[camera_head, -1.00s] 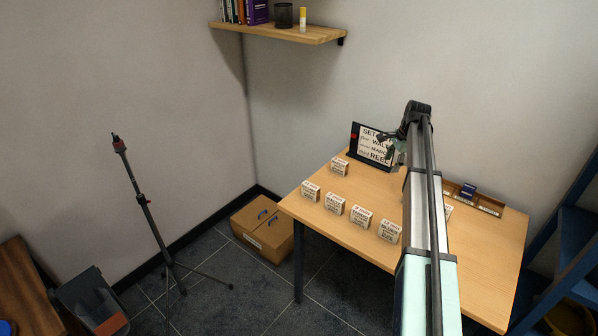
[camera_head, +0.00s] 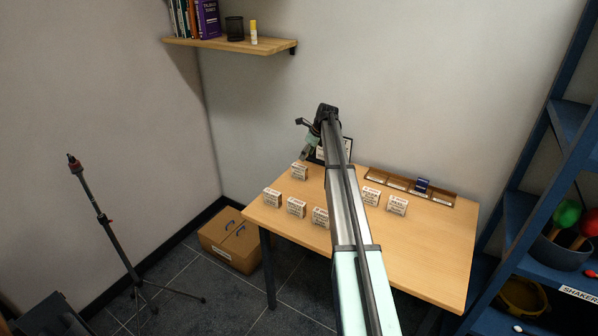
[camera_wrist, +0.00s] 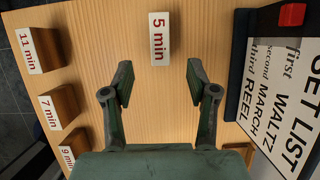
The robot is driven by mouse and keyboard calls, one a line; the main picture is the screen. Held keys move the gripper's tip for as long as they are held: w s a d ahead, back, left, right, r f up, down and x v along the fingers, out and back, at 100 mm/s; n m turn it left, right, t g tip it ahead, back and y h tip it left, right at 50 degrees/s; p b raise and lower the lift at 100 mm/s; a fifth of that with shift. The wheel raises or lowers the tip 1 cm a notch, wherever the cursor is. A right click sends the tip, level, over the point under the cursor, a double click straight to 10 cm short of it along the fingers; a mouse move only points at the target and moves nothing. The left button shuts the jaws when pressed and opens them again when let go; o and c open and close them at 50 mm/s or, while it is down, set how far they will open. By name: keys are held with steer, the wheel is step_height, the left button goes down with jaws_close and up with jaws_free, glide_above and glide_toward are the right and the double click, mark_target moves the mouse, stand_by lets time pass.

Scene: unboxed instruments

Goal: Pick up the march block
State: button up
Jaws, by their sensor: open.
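Several small white-labelled blocks stand on the wooden table; their lettering is too small in the head view to tell which is the march block. One block (camera_head: 299,172) stands at the back left of the table, below my gripper (camera_head: 306,150). In the wrist view my gripper (camera_wrist: 159,86) is open and empty, and a block marked "5 min" (camera_wrist: 160,39) lies ahead, in line with the gap between the fingers. Blocks marked "11 min" (camera_wrist: 38,50), "7 min" (camera_wrist: 57,107) and "9 min" (camera_wrist: 75,146) stand to the left.
A set list sign (camera_wrist: 280,90) reads first WALTZ, second MARCH, third REEL; it stands close to the right finger. A wooden tray (camera_head: 441,201) with a dark blue item (camera_head: 421,185) lies at the table's back edge. The table's right front (camera_head: 430,250) is clear.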

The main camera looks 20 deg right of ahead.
mark_target(300, 166)
steer(key=p+x, duration=0.1)
steer(key=x, duration=0.5)
steer(key=shift+w+f, duration=0.15)
steer(key=shift+f, duration=0.1)
steer(key=shift+p+x, duration=1.45)
steer(key=shift+x, duration=1.15)
steer(key=shift+a, duration=0.1)
jaws_close()
